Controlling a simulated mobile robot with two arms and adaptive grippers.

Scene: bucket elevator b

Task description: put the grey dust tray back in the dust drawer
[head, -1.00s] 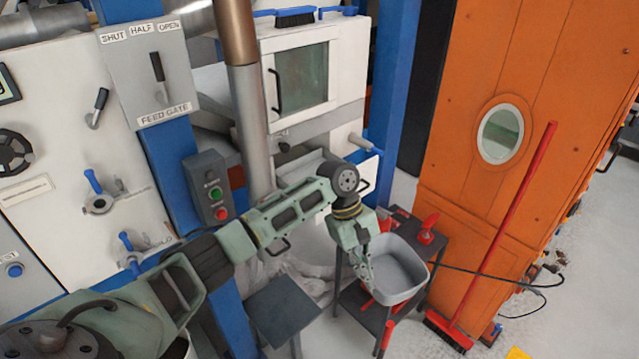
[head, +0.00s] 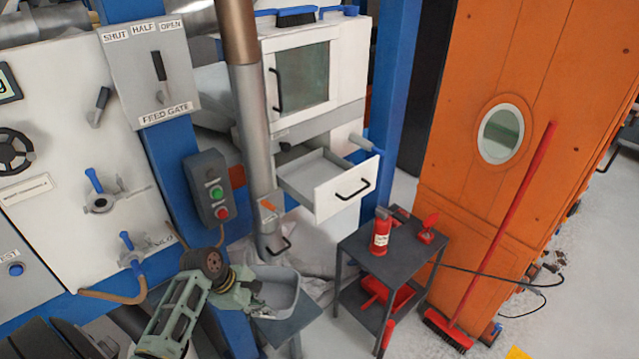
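The grey dust tray (head: 283,283) is at the lower middle, in front of and over the small dark stool. I cannot tell whether it touches the stool top. My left gripper (head: 251,292) is at the tray's left rim and appears shut on it; the fingertips are small and partly hidden. The dust drawer (head: 341,190) stands pulled out of the white cabinet, up and right of the tray. Its white front has a black handle, and its visible inside looks empty. My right gripper is not in view.
The dark stool (head: 288,328) stands below the tray. A dark two-level cart (head: 375,262) carries a red bottle (head: 381,232) and a red tool. A metal pipe (head: 255,140) rises left of the drawer. A red broom (head: 507,225) leans on the orange housing (head: 456,130).

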